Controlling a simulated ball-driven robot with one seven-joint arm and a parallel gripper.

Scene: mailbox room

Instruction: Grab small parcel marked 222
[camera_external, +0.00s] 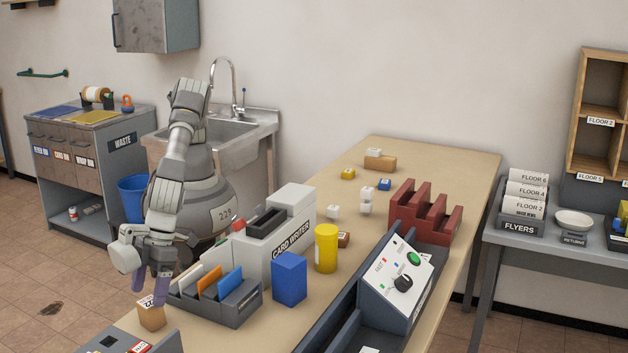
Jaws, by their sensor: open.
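A small brown parcel (151,316) with a white label on top stands at the near left end of the long table. Its label reads "22" in part; the rest is too small or covered to read for sure. My gripper (152,293) points down just above and behind this parcel. Its purple fingers are open, with nothing seen held between them. The fingertips overlap the label's top edge in this view, so I cannot tell whether they touch it.
A grey card holder (228,308) stands right of the parcel, close to my gripper. Behind are the card writer (289,238), a blue box (289,279) and a yellow cylinder (326,248). A grey tray (113,343) lies in front. Several small parcels sit farther back.

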